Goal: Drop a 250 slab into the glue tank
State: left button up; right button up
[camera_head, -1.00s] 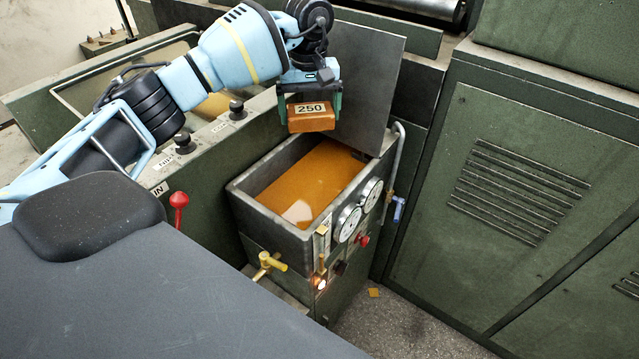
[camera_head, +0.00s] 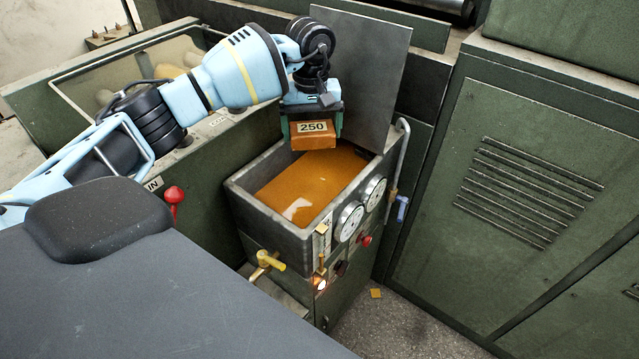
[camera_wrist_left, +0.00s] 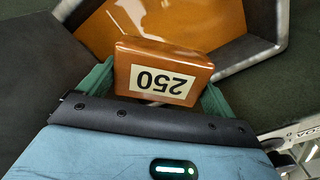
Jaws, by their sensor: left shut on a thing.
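The orange-brown slab (camera_head: 313,141) carries a white label reading 250. My left gripper (camera_head: 313,128) is shut on it, with green fingers at both sides. The slab hangs over the back part of the open glue tank (camera_head: 268,217), near the rim's height in the picture; its exact gap above the glue I cannot tell. The tank is a grey metal box with amber glue (camera_head: 315,182) in it. In the left wrist view the slab (camera_wrist_left: 163,72) sits between the green fingers, with glue (camera_wrist_left: 195,18) behind it. My right gripper is not in view.
A raised grey lid plate (camera_head: 365,75) stands behind the tank, close to my gripper. Gauges (camera_head: 350,220), a yellow-handled tap (camera_head: 268,262) and a pipe (camera_head: 401,150) are on the tank's sides. A red-knobbed lever (camera_head: 174,196) stands at left. A green cabinet (camera_head: 520,180) is at right.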

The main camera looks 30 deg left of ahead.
pick_arm(q)
jog(key=o, duration=0.9)
jog(key=shift+r, duration=0.1)
jog(key=shift+r, duration=3.9)
jog(key=shift+f, duration=0.1)
